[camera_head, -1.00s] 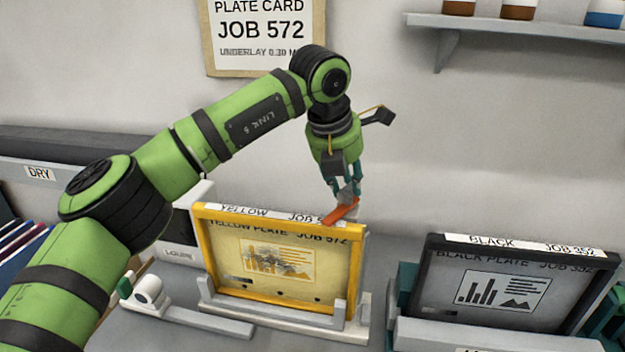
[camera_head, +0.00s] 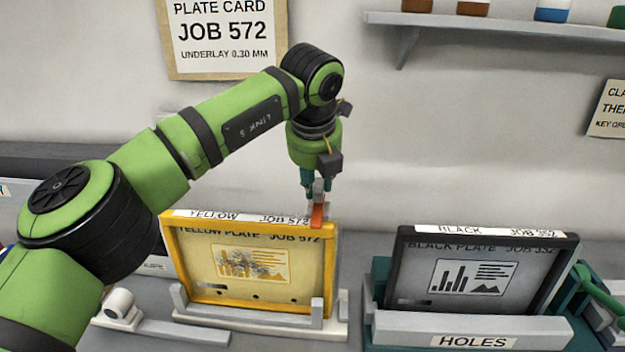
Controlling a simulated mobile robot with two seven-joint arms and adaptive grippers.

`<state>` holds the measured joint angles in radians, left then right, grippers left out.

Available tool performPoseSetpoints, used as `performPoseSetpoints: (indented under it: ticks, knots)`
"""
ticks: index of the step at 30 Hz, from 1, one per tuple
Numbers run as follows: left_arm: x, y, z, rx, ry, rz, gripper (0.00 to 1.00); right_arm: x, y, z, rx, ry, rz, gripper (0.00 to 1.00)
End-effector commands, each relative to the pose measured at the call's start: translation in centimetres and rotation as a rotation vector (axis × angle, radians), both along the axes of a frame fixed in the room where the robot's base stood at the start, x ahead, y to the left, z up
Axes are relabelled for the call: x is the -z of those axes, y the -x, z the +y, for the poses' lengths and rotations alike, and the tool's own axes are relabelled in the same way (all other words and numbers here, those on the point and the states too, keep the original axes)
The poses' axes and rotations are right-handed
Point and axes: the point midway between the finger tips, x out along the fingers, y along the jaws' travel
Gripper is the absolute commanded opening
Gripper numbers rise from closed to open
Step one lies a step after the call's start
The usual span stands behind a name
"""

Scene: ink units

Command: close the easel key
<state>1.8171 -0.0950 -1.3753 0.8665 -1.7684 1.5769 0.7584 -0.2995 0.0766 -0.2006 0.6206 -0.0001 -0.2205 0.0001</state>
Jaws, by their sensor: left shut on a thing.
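The easel key (camera_head: 317,217) is a small orange-red lever at the top right corner of the yellow plate frame (camera_head: 171,262). It now points roughly toward the camera, over the frame's top edge. The yellow frame stands upright in a pale easel (camera_head: 270,325) and is labelled YELLOW JOB 572. My left gripper (camera_head: 318,191) comes down from above and is shut on the key's upper part. Its fingers hide part of the key and its pivot. My right gripper is not in view.
A black plate frame (camera_head: 402,270) labelled BLACK JOB 352 stands at the right in a holder marked HOLES (camera_head: 400,330). A shelf with jars (camera_head: 480,24) hangs above. Bare wall lies behind the gripper.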

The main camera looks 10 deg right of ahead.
Motion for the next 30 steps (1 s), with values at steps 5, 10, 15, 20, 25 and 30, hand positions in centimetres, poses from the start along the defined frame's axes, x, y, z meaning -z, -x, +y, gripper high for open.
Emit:
performPoseSetpoints:
  ticks: [5, 10, 15, 20, 25, 30]
  knots:
    - [0.1, 0.0, 0.1, -0.005, 0.001, 0.001, 0.00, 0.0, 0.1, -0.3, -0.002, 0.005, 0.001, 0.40]
    - [0.1, 0.0, 0.1, -0.005, 0.001, 0.001, 0.51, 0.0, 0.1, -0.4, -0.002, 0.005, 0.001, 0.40]
    - [0.0, 0.0, 0.1, -0.004, 0.000, 0.001, 0.52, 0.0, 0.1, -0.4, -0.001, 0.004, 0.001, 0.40]
    - [0.0, 0.0, 0.1, -0.003, 0.001, 0.001, 0.52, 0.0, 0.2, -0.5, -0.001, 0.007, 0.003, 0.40]
    - [-1.5, 0.5, 0.2, -0.002, 0.001, -0.003, 0.52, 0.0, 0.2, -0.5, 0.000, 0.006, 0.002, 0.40]
    - [-4.7, 1.7, 0.4, -0.003, 0.001, -0.005, 0.52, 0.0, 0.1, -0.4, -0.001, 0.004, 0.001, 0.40]
